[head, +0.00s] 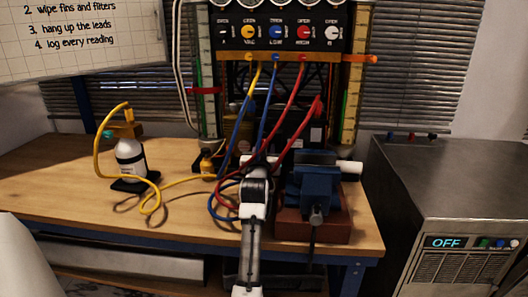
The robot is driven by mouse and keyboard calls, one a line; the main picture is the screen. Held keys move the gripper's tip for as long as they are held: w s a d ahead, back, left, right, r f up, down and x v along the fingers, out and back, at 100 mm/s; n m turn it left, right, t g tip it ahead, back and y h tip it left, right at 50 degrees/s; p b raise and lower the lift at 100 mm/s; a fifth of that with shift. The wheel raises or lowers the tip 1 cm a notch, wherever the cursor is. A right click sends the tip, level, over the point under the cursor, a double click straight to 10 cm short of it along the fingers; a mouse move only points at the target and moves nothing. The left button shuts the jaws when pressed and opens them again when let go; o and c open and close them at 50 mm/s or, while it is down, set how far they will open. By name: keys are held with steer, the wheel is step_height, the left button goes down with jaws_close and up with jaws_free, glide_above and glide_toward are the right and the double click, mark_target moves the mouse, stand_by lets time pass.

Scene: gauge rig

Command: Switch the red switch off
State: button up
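I cannot tell for sure which part is the red switch. A grey metal machine (400,190) stands at the right, with a lit display (445,242) reading OFF and a row of small coloured switches (497,243) beside it. These are too small to read their positions. A red knob (303,32) also shows on the black gauge panel (345,45) at the back. My gripper (262,161) is over the bench in front of the hoses, left of the blue vise and well away from the machine. Its fingers are dark against a dark background, so their opening is unclear.
The wooden bench (60,185) carries a white bottle (130,160) with a yellow hose and a blue vise (318,188) on a red-brown block. Yellow, blue and red hoses hang from the gauge panel close around my gripper. A gap separates bench and machine.

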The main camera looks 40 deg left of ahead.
steer(key=shift+o, duration=0.5)
steer(key=b+v, duration=0.1)
steer(key=v, duration=1.2)
steer(key=shift+s+d+b, duration=0.2)
steer(key=shift+s+b, duration=0.1)
steer(key=shift+s, duration=0.05)
steer(key=shift+r, duration=0.2)
